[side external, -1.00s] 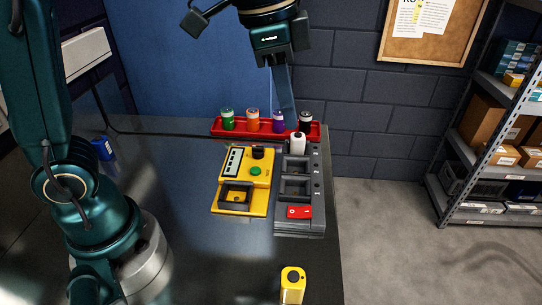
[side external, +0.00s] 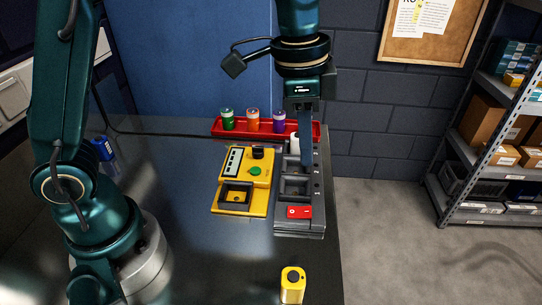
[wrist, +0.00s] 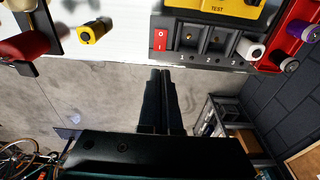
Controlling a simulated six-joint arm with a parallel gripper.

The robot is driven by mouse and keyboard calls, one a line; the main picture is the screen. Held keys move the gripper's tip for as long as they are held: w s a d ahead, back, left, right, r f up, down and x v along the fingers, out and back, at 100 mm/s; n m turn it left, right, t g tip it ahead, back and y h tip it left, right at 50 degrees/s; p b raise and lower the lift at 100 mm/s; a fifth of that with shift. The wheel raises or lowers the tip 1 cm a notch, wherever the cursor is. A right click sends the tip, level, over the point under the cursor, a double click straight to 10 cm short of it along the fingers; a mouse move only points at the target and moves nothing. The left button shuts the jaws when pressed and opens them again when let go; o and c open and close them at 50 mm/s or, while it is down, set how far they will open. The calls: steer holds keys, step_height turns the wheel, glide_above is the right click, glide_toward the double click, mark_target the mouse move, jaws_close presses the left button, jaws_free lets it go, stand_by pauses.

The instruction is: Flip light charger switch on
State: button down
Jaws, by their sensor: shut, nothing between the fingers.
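The light charger (side external: 318,210) is a dark grey dock at the right edge of the bench. Its red rocker switch (side external: 300,212) is at the near end; the wrist view shows the red switch (wrist: 160,40) with white markings. I cannot tell which way it is tipped. A white light (side external: 294,144) stands in the far slot, partly hidden; the other two slots look empty. My gripper (side external: 306,164) is shut and empty, pointing down over the far part of the charger in the side view, beyond the switch. In the wrist view the fingertips (wrist: 159,72) show below the charger.
A yellow tester (side external: 259,199) stands left of the charger. A red tray (side external: 239,135) with several coloured cylinders lies behind. A blue item (side external: 103,149) is at left. Bench between is clear.

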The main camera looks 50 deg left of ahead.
glide_toward(310, 210)
step_height(310, 210, down, 5)
steer(key=shift+w+d+f, duration=0.1)
steer(key=shift+d, duration=0.1)
steer(key=shift+w+d+f, duration=0.1)
steer(key=shift+w+f, duration=0.05)
steer(key=shift+f, duration=0.65)
steer(key=shift+f, duration=0.2)
steer(key=shift+r, duration=0.1)
steer(key=shift+s+a+r, duration=0.15)
steer(key=shift+s+a, duration=0.35)
step_height(310, 210, up, 14)
steer(key=w+d, duration=0.1)
stand_by(0.4)
